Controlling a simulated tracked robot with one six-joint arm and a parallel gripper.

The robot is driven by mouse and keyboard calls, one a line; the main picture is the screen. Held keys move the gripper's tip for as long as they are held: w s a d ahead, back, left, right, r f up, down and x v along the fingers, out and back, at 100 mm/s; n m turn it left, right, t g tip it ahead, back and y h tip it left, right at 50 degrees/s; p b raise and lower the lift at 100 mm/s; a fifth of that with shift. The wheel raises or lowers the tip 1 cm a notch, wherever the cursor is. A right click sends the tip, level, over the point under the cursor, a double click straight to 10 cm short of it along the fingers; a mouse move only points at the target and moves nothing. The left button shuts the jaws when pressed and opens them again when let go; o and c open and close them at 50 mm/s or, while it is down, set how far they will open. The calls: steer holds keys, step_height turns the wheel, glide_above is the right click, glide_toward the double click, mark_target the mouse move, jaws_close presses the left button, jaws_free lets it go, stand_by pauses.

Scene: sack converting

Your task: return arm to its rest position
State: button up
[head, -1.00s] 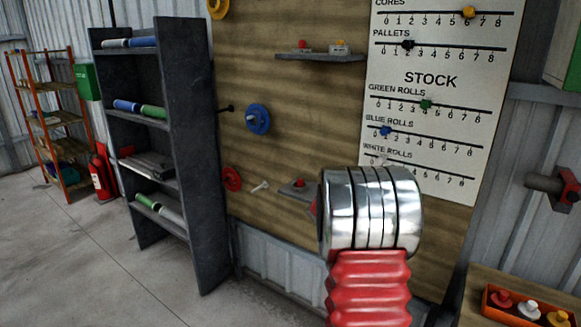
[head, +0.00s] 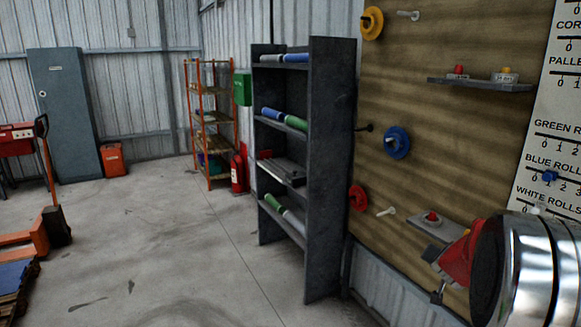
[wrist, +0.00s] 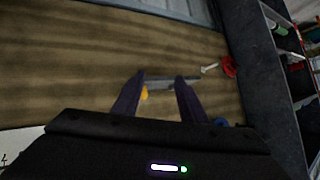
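My arm shows at the lower right of the head view, with a red part and a shiny metal joint. My gripper (wrist: 160,76) shows in the wrist view as two dark fingers standing apart. I see nothing held between them. Beyond the fingers is the small lower shelf (wrist: 172,82) on the wooden board, with a yellow item (wrist: 144,93) by it. The wrist view is upside down. In the head view that shelf (head: 425,229) is partly hidden behind my arm.
The wooden board (head: 440,130) carries a blue disc (head: 397,142), a red disc (head: 358,198) and a yellow disc (head: 372,23). A dark rack (head: 330,180) with rolls stands left of it. Open floor (head: 170,240) lies left of the rack. A pallet jack (head: 25,238) is at far left.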

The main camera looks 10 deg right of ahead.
steer(key=s+a+n+g+y, duration=0.1)
steer(key=s+a+n+y, duration=0.3)
steer(key=a, duration=0.8)
steer(key=s+a+n+g+y, duration=0.1)
steer(key=s+a+y, duration=0.1)
steer(key=s+a, duration=0.65)
steer(key=s+a+r+n, duration=0.3)
steer(key=s+a, duration=0.4)
steer(key=a, duration=0.2)
steer(key=s+a+r+n, duration=0.3)
steer(key=s+a+r, duration=0.1)
steer(key=s+a, duration=0.4)
steer(key=a, duration=0.2)
steer(key=shift+s+a+r+g+y, duration=0.25)
steer(key=shift+s+a+g+y, duration=0.05)
steer(key=shift+g+y, duration=0.1)
steer(key=shift+c, duration=0.3)
steer(key=shift+c, duration=0.6)
